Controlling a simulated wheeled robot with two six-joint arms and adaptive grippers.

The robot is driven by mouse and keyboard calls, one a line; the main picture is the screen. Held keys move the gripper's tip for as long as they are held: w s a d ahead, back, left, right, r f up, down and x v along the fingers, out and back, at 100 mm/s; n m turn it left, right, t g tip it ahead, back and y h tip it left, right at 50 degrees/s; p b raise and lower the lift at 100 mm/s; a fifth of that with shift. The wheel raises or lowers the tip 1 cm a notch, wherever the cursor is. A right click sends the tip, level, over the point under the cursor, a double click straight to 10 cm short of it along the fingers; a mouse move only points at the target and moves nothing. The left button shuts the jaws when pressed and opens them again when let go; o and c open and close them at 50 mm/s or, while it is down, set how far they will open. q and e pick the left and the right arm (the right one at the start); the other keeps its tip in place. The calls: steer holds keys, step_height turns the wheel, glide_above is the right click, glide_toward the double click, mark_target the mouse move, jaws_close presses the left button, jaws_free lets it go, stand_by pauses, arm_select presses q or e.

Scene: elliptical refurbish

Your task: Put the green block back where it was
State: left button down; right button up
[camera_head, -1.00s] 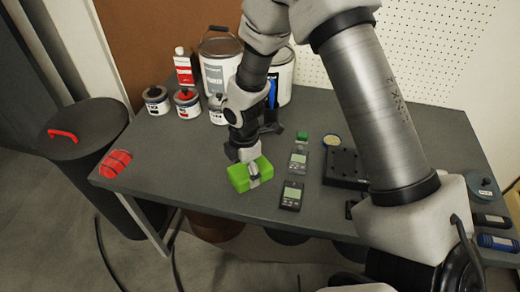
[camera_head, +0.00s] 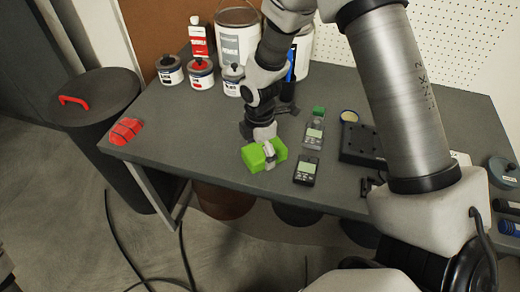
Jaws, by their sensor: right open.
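The green block (camera_head: 254,157) lies near the front edge of the grey table, left of the handheld meters. My right gripper (camera_head: 269,152) reaches down to it from above, with its pale fingertips at the middle of the block. The jaws are open and the fingers hide part of the block's top. I cannot tell whether the fingers touch it. My left gripper is not in view.
Two handheld meters (camera_head: 306,170) and a black tray (camera_head: 362,143) lie right of the block. Small tins (camera_head: 202,74) and large buckets (camera_head: 235,45) stand at the back. A red object (camera_head: 125,131) lies at the left corner. The table between is clear.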

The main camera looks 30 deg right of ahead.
mark_target(260, 150)
step_height(260, 150, up, 12)
steer(key=p, duration=0.2)
steer(key=shift+r, duration=0.2)
